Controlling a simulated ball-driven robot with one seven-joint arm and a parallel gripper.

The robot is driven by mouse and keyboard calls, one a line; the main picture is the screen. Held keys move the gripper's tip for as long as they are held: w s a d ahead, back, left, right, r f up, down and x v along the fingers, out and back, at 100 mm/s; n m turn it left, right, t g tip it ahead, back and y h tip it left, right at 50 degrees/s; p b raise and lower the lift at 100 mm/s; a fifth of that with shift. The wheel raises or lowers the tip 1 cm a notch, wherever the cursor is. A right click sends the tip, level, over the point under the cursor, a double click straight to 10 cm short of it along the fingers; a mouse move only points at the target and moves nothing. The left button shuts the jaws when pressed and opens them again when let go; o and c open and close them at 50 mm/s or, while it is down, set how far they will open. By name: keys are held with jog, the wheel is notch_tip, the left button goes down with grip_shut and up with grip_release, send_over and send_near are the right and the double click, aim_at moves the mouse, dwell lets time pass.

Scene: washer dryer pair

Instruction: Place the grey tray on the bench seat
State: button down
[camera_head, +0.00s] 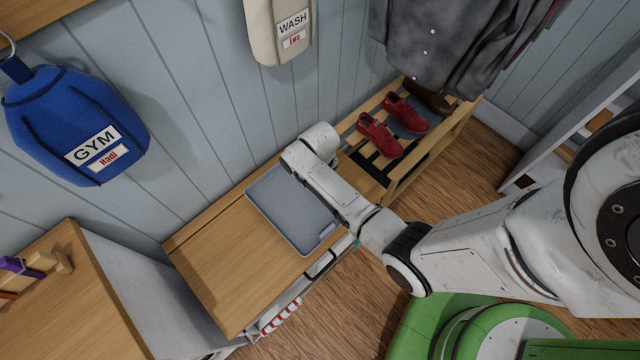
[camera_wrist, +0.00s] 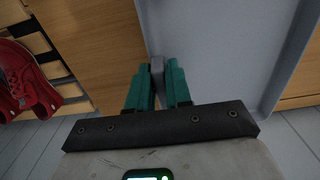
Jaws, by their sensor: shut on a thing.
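The grey tray (camera_head: 288,207) is a shallow rectangle with a raised rim. In the head view it lies flat over the right part of the wooden bench seat (camera_head: 225,260). I cannot tell whether it rests on the wood or hangs slightly above it. In the wrist view, the teal fingers of my gripper (camera_wrist: 158,88) are shut on the tray's rim, with the tray floor (camera_wrist: 215,50) to the right. In the head view my arm covers the tray's right edge and hides the fingers.
Red shoes (camera_head: 380,137) stand on a slatted rack right of the seat. A grey coat (camera_head: 430,45), a blue gym bag (camera_head: 75,125) and a beige wash bag (camera_head: 280,30) hang above. A cabinet (camera_head: 70,300) stands at left. The seat's left part is clear.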

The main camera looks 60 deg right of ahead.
jog(key=f, duration=0.2)
jog(key=f+b, duration=0.1)
jog(key=shift+w+d+f, duration=0.1)
jog(key=shift+d+f, duration=0.15)
jog(key=c, duration=1)
grip_release()
jog(key=shift+c, duration=0.2)
jog(key=shift+r, duration=0.1)
notch_tip(320, 180, up, 12)
jog(key=p, duration=0.2)
jog(key=shift+a+p, duration=0.15)
jog(key=shift+p, duration=0.25)
jog(key=s+a+r+n+t, duration=0.1)
jog(key=s+a+r+n, duration=0.1)
jog(key=s+a+r, duration=0.8)
jog(key=s+a, duration=0.1)
jog(key=s, duration=0.3)
jog(key=shift+n, duration=0.4)
